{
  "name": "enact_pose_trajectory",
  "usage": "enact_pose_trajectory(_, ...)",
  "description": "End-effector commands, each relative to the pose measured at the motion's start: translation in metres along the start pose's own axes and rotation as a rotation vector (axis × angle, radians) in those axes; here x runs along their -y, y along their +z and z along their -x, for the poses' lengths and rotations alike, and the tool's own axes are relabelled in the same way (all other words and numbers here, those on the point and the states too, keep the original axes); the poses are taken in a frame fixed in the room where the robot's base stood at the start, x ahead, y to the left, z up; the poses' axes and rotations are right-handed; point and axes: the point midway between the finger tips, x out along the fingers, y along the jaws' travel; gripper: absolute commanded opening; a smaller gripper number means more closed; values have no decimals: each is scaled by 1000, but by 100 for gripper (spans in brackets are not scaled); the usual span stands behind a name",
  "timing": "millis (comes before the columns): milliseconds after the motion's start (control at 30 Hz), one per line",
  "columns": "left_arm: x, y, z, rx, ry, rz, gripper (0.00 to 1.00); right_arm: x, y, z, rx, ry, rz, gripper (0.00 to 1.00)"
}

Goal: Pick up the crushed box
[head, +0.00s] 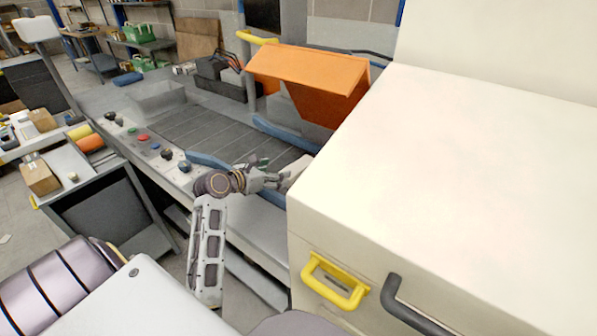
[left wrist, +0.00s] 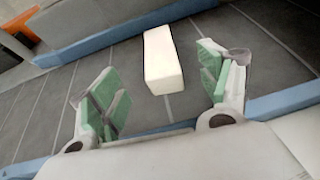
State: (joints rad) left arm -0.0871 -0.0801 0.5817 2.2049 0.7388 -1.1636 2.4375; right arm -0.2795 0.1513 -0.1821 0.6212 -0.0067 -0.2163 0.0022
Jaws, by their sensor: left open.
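A pale cream box (left wrist: 163,62) lies on the dark slatted bed (left wrist: 132,62) in the left wrist view. It looks like a plain oblong block, and I cannot make out any crushing. My left gripper (left wrist: 165,78) is open, with one green-padded finger to each side of the box and gaps between. In the head view, my left gripper (head: 270,174) is low over the slatted bed, beside the big cream cabinet. A pale shape at its fingertips (head: 293,172) may be the box, partly hidden by the cabinet. My right gripper is not in view.
The large cream cabinet (head: 470,170) with a yellow handle (head: 335,282) stands close on the right. An orange flap (head: 310,68) rises behind the bed. Blue edging (left wrist: 110,35) borders the bed. A brown carton (head: 40,175) sits on the left cart.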

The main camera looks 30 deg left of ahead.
Motion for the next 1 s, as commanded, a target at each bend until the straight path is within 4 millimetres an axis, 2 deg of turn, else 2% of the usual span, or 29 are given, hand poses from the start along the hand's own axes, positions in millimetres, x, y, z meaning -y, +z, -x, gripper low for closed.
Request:
enact_pose_trajectory(500, 0, 0, -57, 0, 0, -1, 77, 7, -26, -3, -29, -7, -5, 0)
enact_pose_trajectory(700, 0, 0, -76, -1, 0, -1, 77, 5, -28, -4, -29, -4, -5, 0)
enact_pose_trajectory(1000, 0, 0, -82, 0, 1, -1, 77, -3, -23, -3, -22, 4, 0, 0)
